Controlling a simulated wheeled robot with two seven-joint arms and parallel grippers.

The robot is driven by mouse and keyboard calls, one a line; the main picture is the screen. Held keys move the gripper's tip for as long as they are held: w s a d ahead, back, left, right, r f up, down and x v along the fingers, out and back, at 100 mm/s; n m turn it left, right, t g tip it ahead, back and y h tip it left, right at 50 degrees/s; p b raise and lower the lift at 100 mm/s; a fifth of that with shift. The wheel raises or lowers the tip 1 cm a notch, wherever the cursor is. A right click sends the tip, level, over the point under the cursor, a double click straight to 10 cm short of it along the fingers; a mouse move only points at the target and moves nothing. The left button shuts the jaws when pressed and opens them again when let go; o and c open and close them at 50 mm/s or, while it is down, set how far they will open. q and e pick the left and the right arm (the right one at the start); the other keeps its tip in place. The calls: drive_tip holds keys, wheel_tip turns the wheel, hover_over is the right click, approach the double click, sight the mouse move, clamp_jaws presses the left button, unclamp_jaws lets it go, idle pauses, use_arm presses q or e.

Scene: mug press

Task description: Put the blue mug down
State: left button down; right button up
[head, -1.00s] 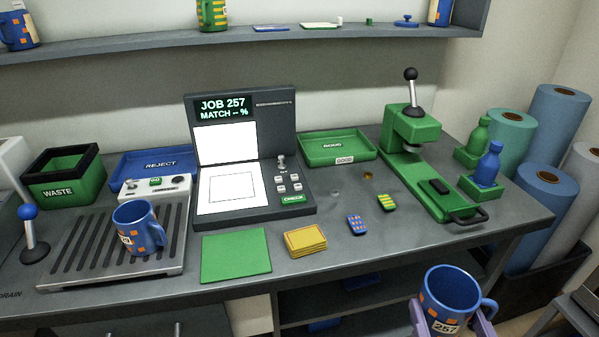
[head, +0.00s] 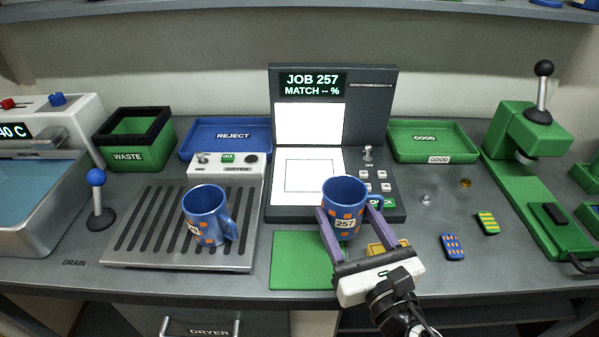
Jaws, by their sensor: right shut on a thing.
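A blue mug with orange squares and a "257" label (head: 341,193) is held upright between the purple fingers of my right gripper (head: 347,226), which is shut on it. It appears above the front edge of the checking machine (head: 325,215) and the green mat (head: 292,262); its exact height is hard to tell. A second blue mug with orange squares (head: 205,215) stands upright on the slatted dryer tray (head: 140,251). My left gripper is not in view.
Yellow cards (head: 376,249) are partly hidden behind my right gripper. A blue patterned piece (head: 453,246) and a green-yellow one (head: 487,223) lie to the right. The REJECT tray (head: 203,150), GOOD tray (head: 410,154), WASTE bin (head: 132,160) and green press (head: 525,150) stand around. The green mat's left part is clear.

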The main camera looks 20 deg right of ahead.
drive_tip(key=w+r, duration=0.3)
drive_tip(key=w, duration=0.6)
drive_tip(key=w+r, duration=0.4)
drive_tip(key=w, duration=0.6)
wheel_tip(320, 180, down, 10)
drive_tip(key=b, duration=0.2)
drive_tip(key=shift+a+r+b, duration=0.1)
drive_tip(key=shift+a+b, duration=0.05)
drive_tip(key=shift+b, duration=0.15)
drive_tip(key=o, duration=1)
drive_tip(key=shift+s+f, duration=0.1)
drive_tip(key=shift+f, duration=0.1)
drive_tip(key=o, duration=0.4)
drive_tip(key=shift+o, duration=0.2)
drive_tip(key=shift+r, duration=0.15)
